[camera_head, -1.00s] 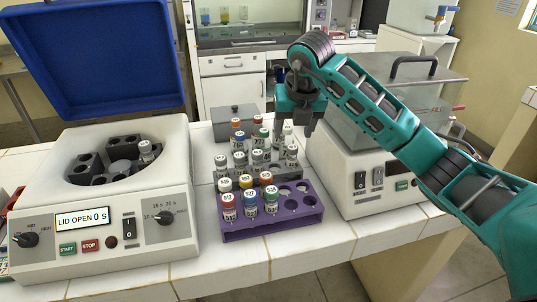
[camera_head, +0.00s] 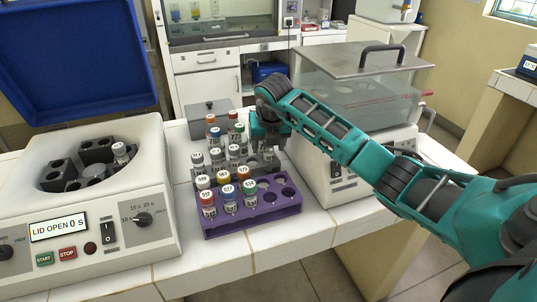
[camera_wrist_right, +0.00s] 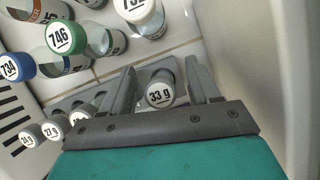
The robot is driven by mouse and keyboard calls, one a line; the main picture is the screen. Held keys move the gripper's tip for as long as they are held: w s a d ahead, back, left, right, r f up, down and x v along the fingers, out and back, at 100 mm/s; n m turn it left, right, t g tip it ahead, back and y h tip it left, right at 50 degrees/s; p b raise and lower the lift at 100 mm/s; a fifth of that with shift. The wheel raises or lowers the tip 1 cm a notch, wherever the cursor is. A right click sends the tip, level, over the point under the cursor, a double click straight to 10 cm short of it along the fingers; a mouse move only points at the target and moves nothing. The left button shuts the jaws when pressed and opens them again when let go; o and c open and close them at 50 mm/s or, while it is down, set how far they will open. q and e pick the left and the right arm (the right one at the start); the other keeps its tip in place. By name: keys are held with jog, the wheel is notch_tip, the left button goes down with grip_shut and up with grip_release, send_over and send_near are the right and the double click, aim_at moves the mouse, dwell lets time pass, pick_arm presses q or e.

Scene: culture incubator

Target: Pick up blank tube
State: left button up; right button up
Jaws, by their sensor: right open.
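My right gripper (camera_head: 268,142) is at the right end of the grey rack (camera_head: 262,166) on the white bench. In the right wrist view its two fingers (camera_wrist_right: 163,82) are apart, one on each side of a tube with a white cap marked "33 g" (camera_wrist_right: 160,94). I cannot tell whether they touch it. Other gram-marked tubes, such as "27 g" (camera_wrist_right: 53,131), stand in a row to its left. In the head view several white-capped tubes (camera_head: 217,156) stand in the grey rack. The gripped end of the rack is partly hidden by my right gripper. My left gripper is out of view.
A purple rack (camera_head: 255,217) holds several colour-capped tubes and empty holes in front. An open-lidded centrifuge (camera_head: 85,260) with a tube (camera_head: 121,153) in its rotor stands left. A water bath (camera_head: 360,95) stands close to the right of the racks. Bare bench lies before the purple rack.

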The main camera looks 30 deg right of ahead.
jog(key=shift+w+f, duration=0.1)
jog(key=shift+f, duration=0.2)
jog(key=shift+c, duration=0.3)
jog(key=c, duration=1)
jog(key=shift+r, duration=0.15)
